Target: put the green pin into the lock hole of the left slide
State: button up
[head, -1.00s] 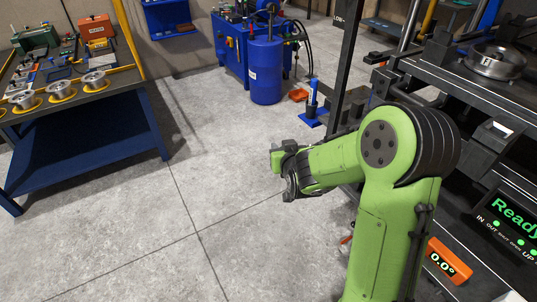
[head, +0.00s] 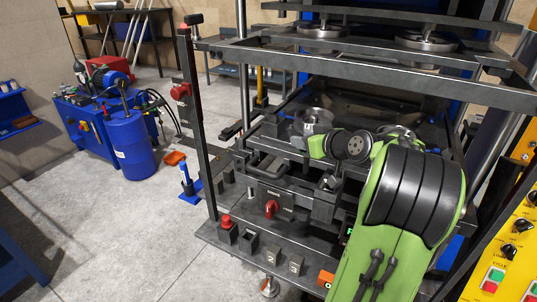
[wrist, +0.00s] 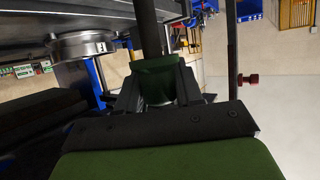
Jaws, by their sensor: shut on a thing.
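In the wrist view, my gripper (wrist: 158,97) is shut on the green pin (wrist: 157,72). The pin's green block sits between the dark fingers, and a dark round shaft runs from it to the top of the picture. In the head view my arm reaches over the press front; its gripper and the pin are hard to make out there. The left slide appears to be the dark tray with a handle (head: 262,167) at the left of the press front. I cannot make out its lock hole in either view.
A steel round mould (head: 312,120) sits on the left of the press; a similar one shows in the wrist view (wrist: 90,45). A dark post (head: 198,130) with a red knob (head: 181,91) stands left of the press. A yellow control panel (head: 505,225) is at right.

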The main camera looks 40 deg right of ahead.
jog(key=s+d+r+p, duration=0.2)
jog(key=s+r, duration=0.4)
jog(key=s, duration=0.1)
jog(key=b, duration=0.9)
send_over(324, 183)
jog(key=shift+n+y, duration=0.4)
jog(key=shift+f, duration=5.75)
jog(key=shift+f+b, duration=1.1)
jog(key=shift+b, duration=0.05)
jog(key=o, duration=1.2)
jog(key=p+v, duration=0.4)
jog(key=v, duration=1.2)
jog(key=shift+f, duration=0.2)
